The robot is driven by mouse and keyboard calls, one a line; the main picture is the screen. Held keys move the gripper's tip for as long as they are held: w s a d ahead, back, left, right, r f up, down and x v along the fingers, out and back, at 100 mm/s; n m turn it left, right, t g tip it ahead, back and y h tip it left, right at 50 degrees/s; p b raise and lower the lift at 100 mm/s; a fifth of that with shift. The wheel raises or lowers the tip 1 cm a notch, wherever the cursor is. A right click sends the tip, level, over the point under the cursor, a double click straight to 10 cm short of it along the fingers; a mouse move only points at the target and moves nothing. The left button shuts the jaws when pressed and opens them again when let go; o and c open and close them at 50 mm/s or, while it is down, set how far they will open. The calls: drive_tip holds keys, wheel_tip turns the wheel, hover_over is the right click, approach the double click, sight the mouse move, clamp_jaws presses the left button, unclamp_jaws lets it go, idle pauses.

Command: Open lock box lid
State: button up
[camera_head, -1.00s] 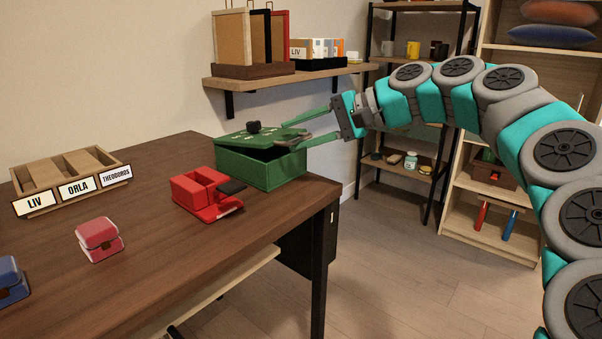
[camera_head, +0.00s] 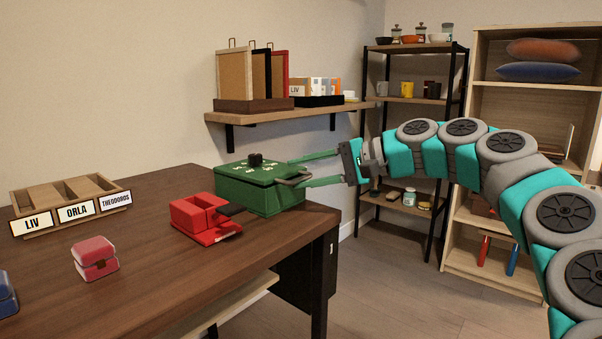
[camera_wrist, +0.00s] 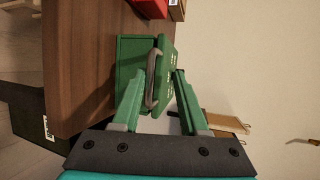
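The green lock box (camera_head: 262,200) stands at the right end of the wooden table. Its lid (camera_head: 232,172) has a dark knob and pale marks on top. In the head view the lid looks almost level, with no clear gap. In the wrist view the lid (camera_wrist: 167,62) looks slightly tilted from the box body (camera_wrist: 130,52). A curved grey handle (camera_wrist: 151,80) is on the lid's near side. My gripper (camera_head: 299,172) is at this handle side, fingers spread, one above and one below the handle. It also shows in the wrist view (camera_wrist: 157,76). Contact cannot be told.
A red open box (camera_head: 200,218) stands just left of the green box. A small red case (camera_head: 95,258), a blue case (camera_head: 7,294) and a name-labelled wooden tray (camera_head: 70,208) are farther left. A wall shelf (camera_head: 290,112) hangs above. Floor is clear right of the table.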

drive_tip(key=p+v, duration=0.1)
drive_tip(key=v, duration=0.7)
drive_tip(key=shift+p, duration=0.35)
drive_tip(key=shift+d+f, duration=0.1)
drive_tip(key=shift+f, duration=0.05)
drive_tip(key=shift+p, duration=0.3)
idle(0.3)
drive_tip(key=shift+s, duration=0.1)
